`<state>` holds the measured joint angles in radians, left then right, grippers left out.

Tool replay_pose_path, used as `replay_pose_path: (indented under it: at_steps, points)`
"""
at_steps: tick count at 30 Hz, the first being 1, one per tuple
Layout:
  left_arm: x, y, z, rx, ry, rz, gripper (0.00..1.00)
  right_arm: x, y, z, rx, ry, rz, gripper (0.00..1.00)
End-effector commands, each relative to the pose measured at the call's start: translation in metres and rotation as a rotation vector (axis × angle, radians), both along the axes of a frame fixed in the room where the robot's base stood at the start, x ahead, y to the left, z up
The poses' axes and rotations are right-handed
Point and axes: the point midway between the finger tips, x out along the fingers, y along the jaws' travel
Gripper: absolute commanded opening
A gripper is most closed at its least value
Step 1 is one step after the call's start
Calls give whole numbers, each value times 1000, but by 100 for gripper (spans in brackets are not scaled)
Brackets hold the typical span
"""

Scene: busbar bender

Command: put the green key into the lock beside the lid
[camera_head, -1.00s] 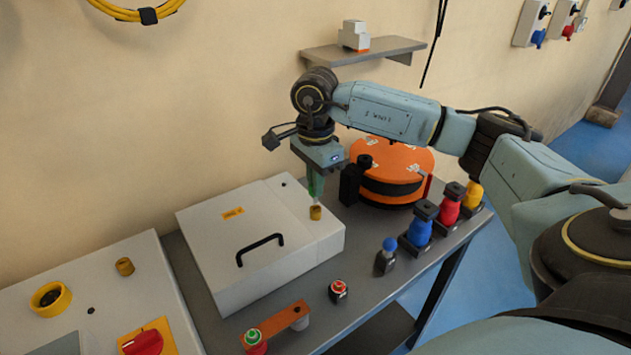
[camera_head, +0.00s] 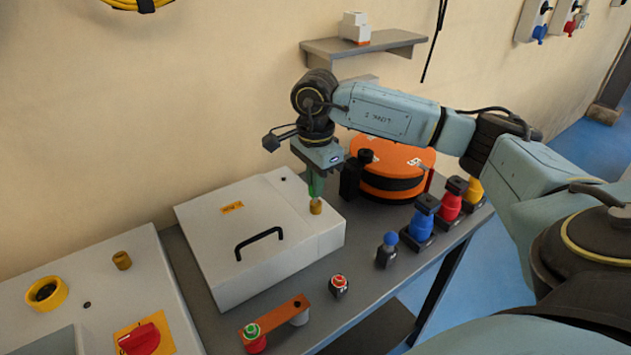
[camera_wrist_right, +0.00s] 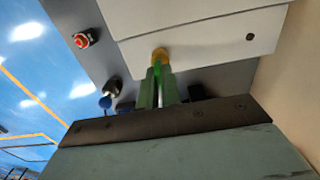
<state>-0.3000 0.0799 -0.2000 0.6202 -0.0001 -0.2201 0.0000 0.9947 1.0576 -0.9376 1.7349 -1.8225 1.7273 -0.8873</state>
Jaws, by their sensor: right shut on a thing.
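My right gripper (camera_head: 316,186) points down over the right side of the white box and is shut on the green key (camera_wrist_right: 158,82). The key's lower end meets the brass lock (camera_head: 316,207), which also shows in the right wrist view (camera_wrist_right: 160,54). The gripper hides most of the key, and I cannot tell how deep it sits in the lock. The lid (camera_head: 230,228) beside the lock is closed, white, with a black handle (camera_head: 259,240) and an orange label. My left gripper is not in view.
Blue (camera_head: 421,218), red (camera_head: 451,201) and yellow connectors stand on the right of the table, before an orange reel (camera_head: 398,168). A small blue-topped piece (camera_head: 388,249), a red button (camera_head: 339,285) and an orange bar (camera_head: 285,318) stand near the front edge. A panel (camera_head: 115,295) with a red switch lies left.

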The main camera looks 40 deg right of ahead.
Motion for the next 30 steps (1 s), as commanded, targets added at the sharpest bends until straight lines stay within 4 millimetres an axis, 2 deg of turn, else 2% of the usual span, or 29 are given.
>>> replay_pose_path:
  at_steps: [16,17,18,22,30]
  points:
    - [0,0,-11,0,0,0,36,0,0,-15,0,0,0,0]
    - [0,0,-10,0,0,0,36,0,0,-14,0,0,0,9]
    - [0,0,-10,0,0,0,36,0,0,-13,0,0,0,15]
    - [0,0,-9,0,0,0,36,0,0,-13,0,0,0,31]
    - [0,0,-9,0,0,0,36,0,0,-13,0,0,0,31]
